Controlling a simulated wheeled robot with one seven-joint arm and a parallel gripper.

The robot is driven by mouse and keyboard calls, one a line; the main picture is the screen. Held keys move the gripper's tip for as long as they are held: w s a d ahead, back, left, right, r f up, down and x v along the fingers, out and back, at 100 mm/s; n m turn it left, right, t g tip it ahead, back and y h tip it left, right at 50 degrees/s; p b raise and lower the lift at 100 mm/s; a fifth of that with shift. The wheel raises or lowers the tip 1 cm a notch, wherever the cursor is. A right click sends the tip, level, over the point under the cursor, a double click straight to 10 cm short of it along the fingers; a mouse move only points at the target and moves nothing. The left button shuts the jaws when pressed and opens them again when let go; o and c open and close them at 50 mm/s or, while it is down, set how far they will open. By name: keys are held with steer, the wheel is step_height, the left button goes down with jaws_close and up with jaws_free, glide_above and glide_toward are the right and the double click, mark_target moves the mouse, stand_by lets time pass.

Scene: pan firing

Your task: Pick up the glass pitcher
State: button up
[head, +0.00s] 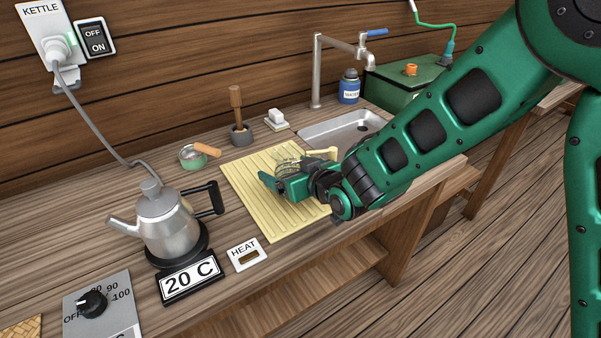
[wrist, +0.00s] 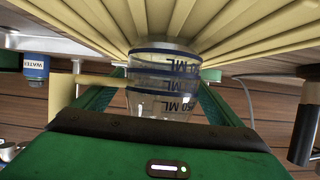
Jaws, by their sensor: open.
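The glass pitcher (head: 290,161) stands on the ribbed yellow mat (head: 250,185) in the head view, mostly hidden behind my gripper (head: 277,184). A pale handle (head: 328,153) shows to its right. In the wrist view the clear pitcher (wrist: 160,84) has dark blue bands and ML markings, and its pale handle (wrist: 98,80) extends left. My gripper is open, with one green finger on each side of the pitcher in the wrist view. I cannot tell whether either finger touches the glass.
The silver kettle (head: 168,225) stands left of the mat on a dark base.

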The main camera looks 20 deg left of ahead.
steer(key=shift+w+a+f, duration=0.25)
steer(key=shift+w+a, duration=0.15)
steer(key=shift+a, duration=0.1)
steer(key=c, duration=1.3)
steer(key=shift+r, duration=0.1)
